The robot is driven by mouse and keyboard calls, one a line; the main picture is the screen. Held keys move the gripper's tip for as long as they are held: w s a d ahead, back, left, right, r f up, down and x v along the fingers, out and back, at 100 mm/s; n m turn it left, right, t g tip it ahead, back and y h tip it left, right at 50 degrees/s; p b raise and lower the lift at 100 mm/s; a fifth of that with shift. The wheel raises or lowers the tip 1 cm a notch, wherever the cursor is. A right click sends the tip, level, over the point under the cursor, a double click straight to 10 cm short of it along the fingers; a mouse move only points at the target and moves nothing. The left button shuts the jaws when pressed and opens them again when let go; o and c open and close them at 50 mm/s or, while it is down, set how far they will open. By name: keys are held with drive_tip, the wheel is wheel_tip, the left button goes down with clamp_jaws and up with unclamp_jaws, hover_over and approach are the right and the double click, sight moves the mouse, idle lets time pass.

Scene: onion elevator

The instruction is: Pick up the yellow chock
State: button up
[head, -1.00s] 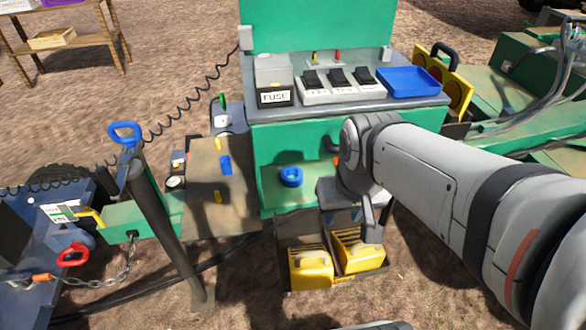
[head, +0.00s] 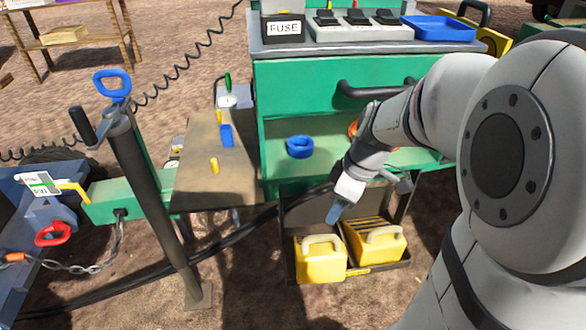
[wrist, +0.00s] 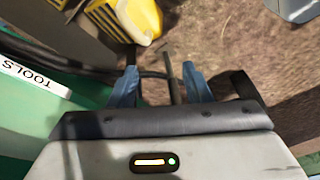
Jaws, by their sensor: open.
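Two yellow chocks with pale handles sit side by side in a dark open-topped holder (head: 381,268) low in front of the green cabinet. The left chock (head: 320,266) and the right chock (head: 378,246) both show in the head view. My gripper (head: 335,214) is above the holder, over its back part behind the left chock, pointing down and apart from both chocks. In the wrist view my gripper (wrist: 162,86) has its blue fingers apart with nothing between them. Part of one yellow chock (wrist: 140,16) shows beyond the fingers at the top left; I cannot tell which one.
A blue ring (head: 300,147) lies on the green cabinet's shelf. A blue tray (head: 438,28) and a fuse box (head: 284,28) are on its top. A dark post with a blue handle (head: 112,85) stands left. Bare ground lies in front of the holder.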

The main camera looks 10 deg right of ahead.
sight(324, 235)
drive_tip(key=w+f+n+b, duration=0.1)
drive_tip(key=f+b, duration=0.1)
drive_tip(key=f, duration=0.2)
drive_tip(key=w+d+f+n+y+b, duration=0.1)
drive_tip(key=w+f+n+b, duration=0.1)
drive_tip(key=f, duration=0.2)
drive_tip(key=w+f+n+b, duration=0.1)
drive_tip(key=f+n+b, duration=0.1)
drive_tip(key=f, duration=0.2)
drive_tip(key=shift+w+d, duration=0.25)
drive_tip(key=shift+w, duration=0.1)
drive_tip(key=shift+n+y, duration=0.3)
drive_tip(key=b+x, duration=0.3)
drive_tip(key=x, duration=0.4)
drive_tip(key=shift+f, duration=0.4)
clamp_jaws()
drive_tip(key=shift+d+r, duration=0.1)
